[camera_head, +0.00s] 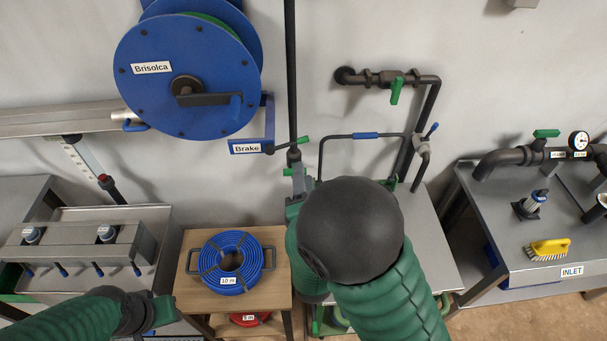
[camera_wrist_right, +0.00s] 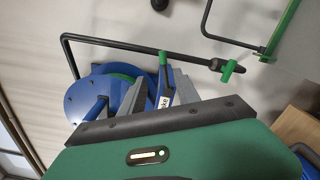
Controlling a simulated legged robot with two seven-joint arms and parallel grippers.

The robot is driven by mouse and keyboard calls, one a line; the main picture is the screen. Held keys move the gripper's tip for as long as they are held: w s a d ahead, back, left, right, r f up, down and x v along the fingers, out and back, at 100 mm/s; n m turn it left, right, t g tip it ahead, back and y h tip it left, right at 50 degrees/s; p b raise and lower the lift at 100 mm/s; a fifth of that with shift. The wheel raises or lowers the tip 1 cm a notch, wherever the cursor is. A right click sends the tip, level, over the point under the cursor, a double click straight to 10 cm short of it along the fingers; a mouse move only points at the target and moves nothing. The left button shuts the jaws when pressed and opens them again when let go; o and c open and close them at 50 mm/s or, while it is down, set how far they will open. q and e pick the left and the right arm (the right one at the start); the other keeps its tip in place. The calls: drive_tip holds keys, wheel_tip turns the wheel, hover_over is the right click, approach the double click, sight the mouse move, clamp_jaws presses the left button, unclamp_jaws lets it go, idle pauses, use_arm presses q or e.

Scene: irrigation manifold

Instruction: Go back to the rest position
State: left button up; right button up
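My right arm enters the head view from the bottom right, its black elbow covering part of the scene. My right gripper (camera_head: 299,183) is beyond the elbow, near the black upright pipe with the green handle. In the right wrist view its two grey fingers (camera_wrist_right: 158,98) stand apart, with nothing held between them. The blue reel (camera_head: 185,75) and its brake plate (camera_head: 248,146) show behind the fingers in that view. My left arm is low at the left of the head view; its green end part (camera_head: 163,311) is visible, but its fingers cannot be made out.
A wooden stand (camera_head: 196,291) holds a blue hose coil (camera_head: 232,262). A metal manifold (camera_head: 75,246) stands at the left. Pipes with a green valve handle (camera_head: 395,90) are on the wall. A right bench (camera_head: 495,240) carries a yellow brush (camera_head: 547,249) and a gauge (camera_head: 578,140).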

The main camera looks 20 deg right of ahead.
drive_tip(key=s+a+f+m+g+y, duration=0.1)
drive_tip(key=s+f+m+g+y, duration=0.25)
drive_tip(key=f+m+g, duration=0.65)
drive_tip(key=s+d+f+m+g+y, duration=0.1)
drive_tip(key=s+d+m+g, duration=0.2)
drive_tip(key=s+m, duration=0.6)
drive_tip(key=s+g, duration=0.1)
drive_tip(key=s, duration=0.3)
drive_tip(key=shift+s+d+f+m+g, duration=0.15)
drive_tip(key=shift+f+m+g, duration=0.15)
drive_tip(key=shift+f+g, duration=0.1)
drive_tip(key=shift+y, duration=0.25)
